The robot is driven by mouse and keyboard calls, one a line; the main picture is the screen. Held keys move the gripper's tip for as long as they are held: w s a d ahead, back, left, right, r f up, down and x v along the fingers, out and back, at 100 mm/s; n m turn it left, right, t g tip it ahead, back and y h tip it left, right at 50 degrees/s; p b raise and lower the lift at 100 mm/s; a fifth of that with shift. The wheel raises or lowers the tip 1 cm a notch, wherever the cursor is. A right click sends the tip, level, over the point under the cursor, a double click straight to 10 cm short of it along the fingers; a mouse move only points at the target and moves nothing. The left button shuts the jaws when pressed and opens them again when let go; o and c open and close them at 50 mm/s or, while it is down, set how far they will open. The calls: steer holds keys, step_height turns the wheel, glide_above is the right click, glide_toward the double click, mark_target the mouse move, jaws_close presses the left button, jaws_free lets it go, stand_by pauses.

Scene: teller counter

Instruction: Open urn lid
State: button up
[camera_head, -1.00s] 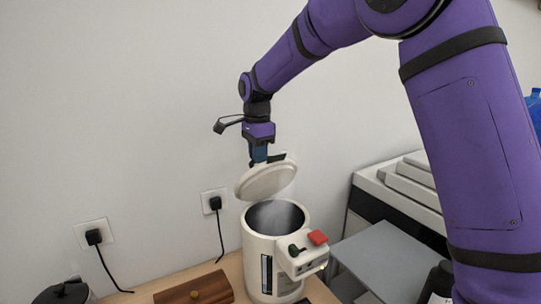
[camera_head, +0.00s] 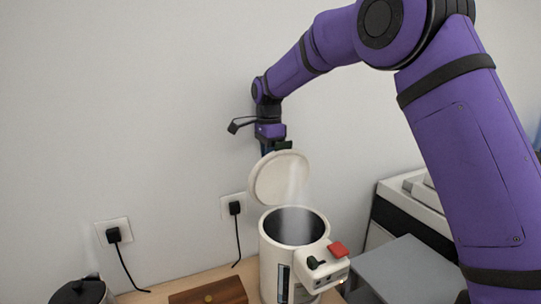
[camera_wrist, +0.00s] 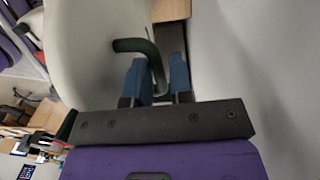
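The white urn (camera_head: 270,262) stands on the wooden counter, its round mouth uncovered and steam rising from it. Its lid (camera_head: 279,178) is tilted up steeply at the back, well clear of the mouth. My gripper (camera_head: 268,150) is behind the lid's upper edge, partly hidden by it. In the wrist view the blue fingertips of my gripper (camera_wrist: 161,80) are apart. A dark green handle (camera_wrist: 136,45) bends down between them, nearer the left finger, with a gap to the right one. The pale surface beside it appears to be the lid.
The urn's front carries a red button (camera_head: 338,249) and a dark green tap lever (camera_head: 316,263). A wooden box (camera_head: 215,293) lies left of the urn, a dark kettle-like pot (camera_head: 80,292) farther left. Plugs with cords sit on the wall behind. A grey surface (camera_head: 408,268) stands right.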

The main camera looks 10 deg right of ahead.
steer(key=shift+o, duration=1.2)
steer(key=shift+r, duration=0.1)
step_height(320, 180, up, 11)
steer(key=shift+w, duration=0.25)
